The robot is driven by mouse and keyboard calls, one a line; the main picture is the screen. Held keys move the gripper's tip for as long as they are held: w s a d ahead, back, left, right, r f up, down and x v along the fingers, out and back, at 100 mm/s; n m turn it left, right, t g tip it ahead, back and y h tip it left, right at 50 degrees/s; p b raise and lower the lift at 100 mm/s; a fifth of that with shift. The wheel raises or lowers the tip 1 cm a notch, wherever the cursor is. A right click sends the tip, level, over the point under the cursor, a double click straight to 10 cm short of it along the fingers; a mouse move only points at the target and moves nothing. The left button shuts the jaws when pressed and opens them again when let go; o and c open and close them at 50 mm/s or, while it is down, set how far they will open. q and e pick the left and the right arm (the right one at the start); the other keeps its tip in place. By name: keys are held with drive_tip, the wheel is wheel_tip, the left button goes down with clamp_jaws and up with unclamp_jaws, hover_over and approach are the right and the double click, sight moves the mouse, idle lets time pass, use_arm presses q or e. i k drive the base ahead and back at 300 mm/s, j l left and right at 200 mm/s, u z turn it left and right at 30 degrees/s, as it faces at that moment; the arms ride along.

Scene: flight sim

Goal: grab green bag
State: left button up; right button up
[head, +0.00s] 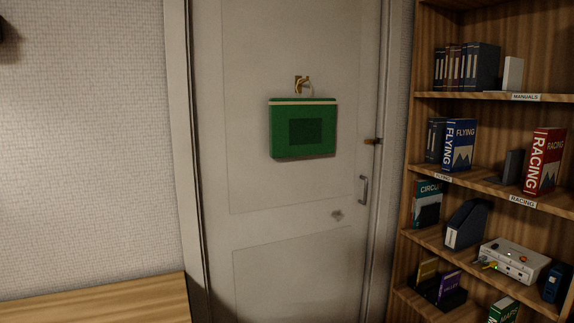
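A green bag (303,128) hangs on a white door in the middle of the head view. It is flat and boxy, with a pale strip along its top edge and a darker square on its front. A loop at its top hangs from a brass hook (301,84) fixed to the door. Neither of my grippers shows in the head view, so nothing of mine is seen near the bag.
The door (285,230) appears closed, with a metal handle (363,190) at its right side. A wooden bookshelf (405,245) with books, binders and a white box (513,259) stands to the right. A wooden surface (95,300) is at lower left.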

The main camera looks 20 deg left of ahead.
sight(299, 127)
drive_tip(key=i+l+u, duration=0.2)
drive_tip(key=i+u, duration=0.2)
drive_tip(key=i+l+u, duration=0.3)
drive_tip(key=u, duration=0.15)
drive_tip(key=i+l+u, duration=0.6)
drive_tip(key=l+u, duration=0.25)
drive_tip(key=i+l+u, duration=0.1)
drive_tip(key=l+u, duration=0.3)
drive_tip(key=l, duration=0.3)
